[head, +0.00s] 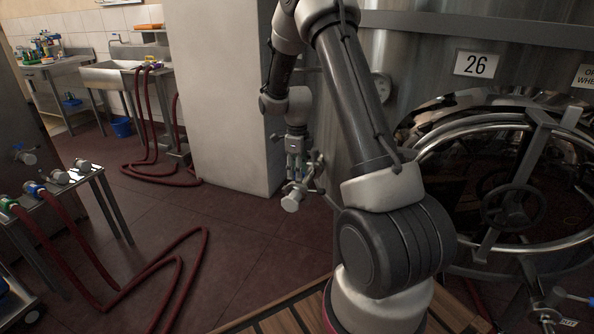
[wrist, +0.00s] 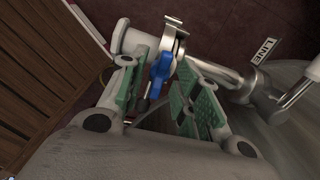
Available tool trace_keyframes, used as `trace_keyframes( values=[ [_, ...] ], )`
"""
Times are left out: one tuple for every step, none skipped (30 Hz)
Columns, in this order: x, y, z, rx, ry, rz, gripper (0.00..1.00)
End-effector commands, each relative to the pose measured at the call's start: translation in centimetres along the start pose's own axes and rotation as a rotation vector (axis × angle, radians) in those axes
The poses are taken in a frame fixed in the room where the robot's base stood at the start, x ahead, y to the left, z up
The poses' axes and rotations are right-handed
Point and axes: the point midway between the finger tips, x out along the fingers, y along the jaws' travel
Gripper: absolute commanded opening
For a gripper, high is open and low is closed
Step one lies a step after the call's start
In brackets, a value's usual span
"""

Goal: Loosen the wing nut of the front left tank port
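The blue wing nut (wrist: 160,68) sits on a metal clamp (wrist: 176,38) around a tank port, beside a pale round end (wrist: 130,40). My gripper (wrist: 160,97) has its green-padded fingers apart, one on either side of the wing nut. Gaps show between the wing nut and both pads, so it does not look gripped. In the head view my gripper (head: 295,170) points down just above the port's pale fitting (head: 293,198), in front of the steel tank (head: 420,65). The wing nut cannot be made out there.
A pipe (wrist: 245,88) and a LINE label (wrist: 266,50) lie right of the port in the wrist view. A round tank door (head: 510,200) is at right. Red hoses (head: 180,265) lie on the floor, and a bench with fittings (head: 60,190) stands at left.

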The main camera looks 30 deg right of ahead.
Motion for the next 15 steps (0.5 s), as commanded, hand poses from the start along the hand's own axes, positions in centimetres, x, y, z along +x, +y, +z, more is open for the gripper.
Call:
trace_keyframes(
  values=[
    [-0.01, 0.00, 0.00, 0.000, 0.000, 0.000, 0.32],
    [-0.01, 0.00, 0.00, 0.000, 0.000, 0.000, 0.32],
    [-0.02, 0.00, 0.00, 0.000, 0.000, 0.000, 0.32],
    [-0.02, 0.00, 0.00, 0.000, 0.000, 0.000, 0.30],
    [-0.02, 0.00, 0.00, 0.000, 0.000, 0.000, 0.25],
    [-0.02, 0.00, 0.00, 0.000, 0.000, 0.000, 0.18],
    [-0.03, 0.00, 0.00, 0.000, 0.000, 0.000, 0.12],
    [-0.03, 0.00, 0.00, 0.000, 0.000, 0.000, 0.07],
    [-0.03, 0.00, 0.00, 0.000, 0.000, 0.000, 0.00],
    [-0.03, 0.00, 0.00, 0.000, 0.000, 0.000, 0.00],
    [-0.03, 0.00, 0.00, 0.000, 0.000, 0.000, 0.00],
    [-0.04, 0.00, 0.00, 0.000, 0.000, 0.000, 0.00],
    [-0.04, 0.00, 0.00, 0.000, 0.000, 0.000, 0.00],
    [-0.04, 0.00, 0.00, -0.001, 0.000, 0.000, 0.00],
    [-0.04, 0.00, 0.00, -0.001, 0.000, 0.000, 0.00]
  ],
)
